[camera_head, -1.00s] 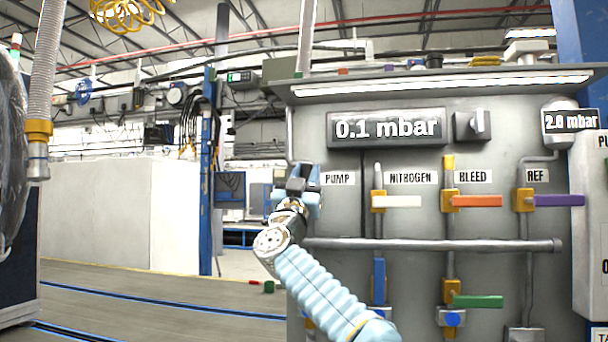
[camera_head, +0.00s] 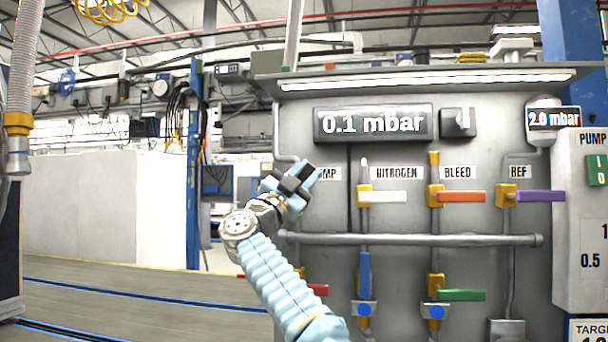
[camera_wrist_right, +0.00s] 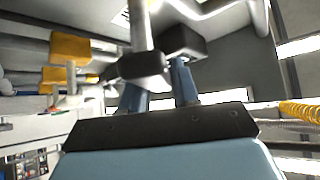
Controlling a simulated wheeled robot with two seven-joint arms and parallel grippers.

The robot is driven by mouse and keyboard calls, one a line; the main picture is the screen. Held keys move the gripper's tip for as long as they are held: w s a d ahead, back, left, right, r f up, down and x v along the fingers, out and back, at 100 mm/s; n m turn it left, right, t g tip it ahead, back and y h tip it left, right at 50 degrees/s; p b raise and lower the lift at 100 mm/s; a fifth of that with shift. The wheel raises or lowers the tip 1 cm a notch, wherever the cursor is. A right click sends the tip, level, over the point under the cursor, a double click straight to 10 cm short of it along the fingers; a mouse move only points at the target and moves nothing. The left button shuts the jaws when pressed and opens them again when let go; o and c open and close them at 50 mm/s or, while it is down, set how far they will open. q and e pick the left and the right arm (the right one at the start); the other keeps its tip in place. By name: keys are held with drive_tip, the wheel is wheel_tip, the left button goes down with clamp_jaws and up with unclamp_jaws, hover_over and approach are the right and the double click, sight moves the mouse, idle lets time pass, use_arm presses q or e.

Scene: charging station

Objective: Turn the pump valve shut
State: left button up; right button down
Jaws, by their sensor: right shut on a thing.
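My right gripper (camera_head: 298,185) is at the left of the grey panel, over the spot beside the PUMP label (camera_head: 328,173), and covers the label's first letters. It is tilted up and to the right. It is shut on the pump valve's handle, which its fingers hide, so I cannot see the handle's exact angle. In the right wrist view, the dark finger pads (camera_wrist_right: 160,55) are close together by a grey pipe (camera_wrist_right: 138,22). My left gripper is not in view.
White nitrogen (camera_head: 385,197), orange bleed (camera_head: 462,196) and purple ref (camera_head: 540,196) handles lie horizontal. Below the cross pipe (camera_head: 420,240) are a red handle (camera_head: 318,289), an upright blue handle (camera_head: 364,275) and a green handle (camera_head: 462,295). The display (camera_head: 374,123) reads 0.1 mbar.

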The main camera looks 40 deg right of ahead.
drive_tip(key=shift+g, duration=0.3)
drive_tip(key=c, duration=0.9)
unclamp_jaws()
drive_tip(key=shift+a+f, duration=0.2)
drive_tip(key=shift+f, duration=0.05)
drive_tip(key=b+v, duration=0.6)
drive_tip(key=v, duration=0.7)
drive_tip(key=shift+s+f, duration=0.1)
